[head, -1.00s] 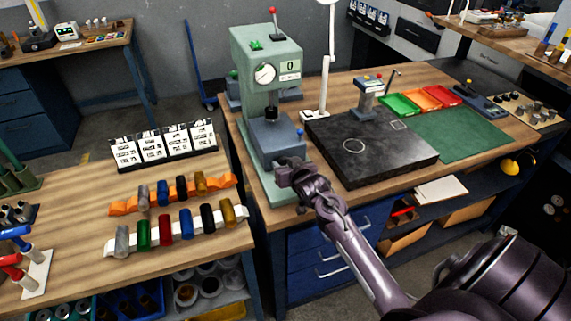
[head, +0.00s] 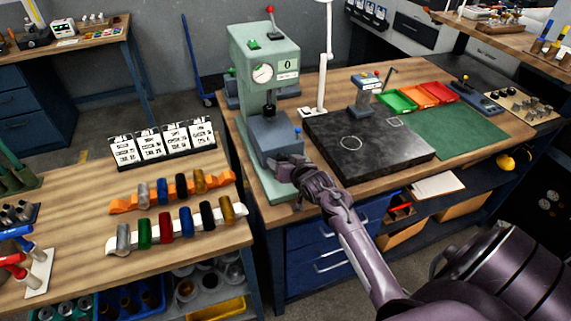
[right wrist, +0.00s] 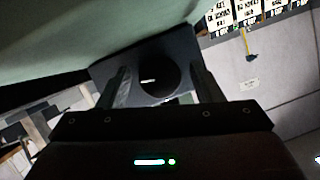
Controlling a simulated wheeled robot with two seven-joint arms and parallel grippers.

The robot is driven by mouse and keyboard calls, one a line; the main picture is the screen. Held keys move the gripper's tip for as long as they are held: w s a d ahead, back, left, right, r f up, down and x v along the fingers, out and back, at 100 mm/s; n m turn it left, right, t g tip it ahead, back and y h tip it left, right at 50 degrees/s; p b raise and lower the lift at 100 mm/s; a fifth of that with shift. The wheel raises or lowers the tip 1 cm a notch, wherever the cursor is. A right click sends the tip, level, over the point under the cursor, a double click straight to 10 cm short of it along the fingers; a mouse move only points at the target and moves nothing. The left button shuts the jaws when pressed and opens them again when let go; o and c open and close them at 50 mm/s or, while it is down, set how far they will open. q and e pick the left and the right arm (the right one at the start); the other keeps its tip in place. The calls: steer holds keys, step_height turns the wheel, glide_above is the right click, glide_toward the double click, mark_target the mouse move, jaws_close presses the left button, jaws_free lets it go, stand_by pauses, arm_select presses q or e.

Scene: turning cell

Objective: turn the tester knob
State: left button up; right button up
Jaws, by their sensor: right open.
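The tester (head: 249,92) is a pale green machine with a round white dial, a small display reading 0 and a red-topped lever. A grey-blue block (head: 270,135) sits low on its front. My right gripper (head: 279,164) is at this block in the head view, hiding the knob there. In the right wrist view the round black knob (right wrist: 158,82) with a short white mark sits on the dark block's face. My right gripper (right wrist: 163,90) is open, its fingers on either side of the knob with gaps visible. My left gripper is not in view.
A black plate (head: 398,160) and a white lamp stand (head: 312,112) are right of the tester. The left table carries white cards (head: 162,142) and racks of coloured rolls (head: 168,225). A floor gap separates the two benches.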

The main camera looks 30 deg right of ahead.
steer(key=b+v, duration=0.1)
steer(key=v, duration=0.5)
steer(key=shift+s, duration=0.3)
steer(key=shift+s+r+b, duration=0.3)
steer(key=shift+s+b, duration=0.05)
steer(key=shift+s, duration=0.2)
stand_by(0.5)
steer(key=shift+w+a+n+h, duration=0.2)
steer(key=shift+n+h, duration=0.1)
steer(key=shift+n, duration=0.2)
steer(key=shift+s+a+n+h+b, duration=0.1)
steer(key=shift+a+n+h+b, duration=0.2)
steer(key=shift+n+h+b, duration=0.25)
steer(key=shift+w+d+g+p, duration=0.1)
steer(key=shift+w+g+p, duration=0.2)
steer(key=shift+w, duration=0.1)
steer(key=shift+p+x, duration=0.75)
steer(key=shift+x, duration=2.65)
steer(key=shift+f, duration=0.15)
